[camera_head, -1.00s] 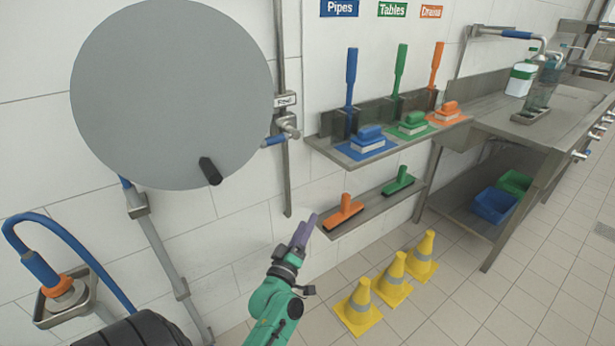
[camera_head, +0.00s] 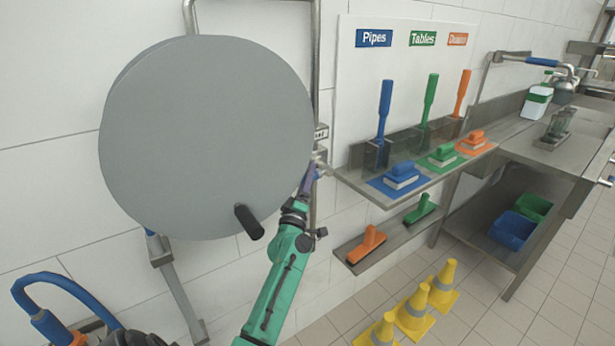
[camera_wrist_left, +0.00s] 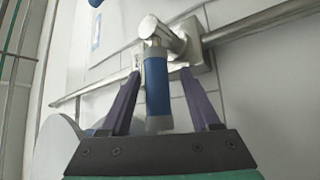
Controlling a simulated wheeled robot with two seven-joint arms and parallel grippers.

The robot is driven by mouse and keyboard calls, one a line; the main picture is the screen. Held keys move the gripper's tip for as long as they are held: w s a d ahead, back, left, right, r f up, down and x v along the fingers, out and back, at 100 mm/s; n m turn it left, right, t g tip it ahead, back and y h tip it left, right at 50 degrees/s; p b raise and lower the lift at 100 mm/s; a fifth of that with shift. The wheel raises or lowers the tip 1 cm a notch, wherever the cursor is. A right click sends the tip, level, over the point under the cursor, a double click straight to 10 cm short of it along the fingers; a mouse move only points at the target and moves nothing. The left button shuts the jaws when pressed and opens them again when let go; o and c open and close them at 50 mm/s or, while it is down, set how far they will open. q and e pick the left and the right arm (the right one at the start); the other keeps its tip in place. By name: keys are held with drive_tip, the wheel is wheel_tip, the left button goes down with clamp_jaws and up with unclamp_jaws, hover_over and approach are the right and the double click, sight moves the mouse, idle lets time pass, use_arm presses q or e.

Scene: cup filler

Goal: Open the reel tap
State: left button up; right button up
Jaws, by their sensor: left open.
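The reel (camera_head: 205,135) is a large grey disc with a black knob, on the wall at the left in the head view. The reel tap has a metal body (camera_head: 321,160) at its right edge, on a vertical pipe, partly hidden behind my left gripper (camera_head: 309,178). In the left wrist view the tap's blue handle (camera_wrist_left: 157,88) hangs from its metal body (camera_wrist_left: 160,35). My left gripper (camera_wrist_left: 162,115) is open, with one purple finger on each side of the blue handle. I cannot tell whether either finger touches it. My right gripper does not show.
A steel shelf (camera_head: 425,183) with blue, green and orange brushes is close to the right of my left gripper. Several yellow cones (camera_head: 413,312) stand on the floor below. A blue hose (camera_head: 60,281) curves at the lower left.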

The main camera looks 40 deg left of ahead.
use_arm(q)
drive_tip(key=shift+d+r, duration=0.1)
drive_tip(key=shift+d, duration=0.1)
drive_tip(key=shift+c, duration=0.3)
clamp_jaws()
idle(0.9)
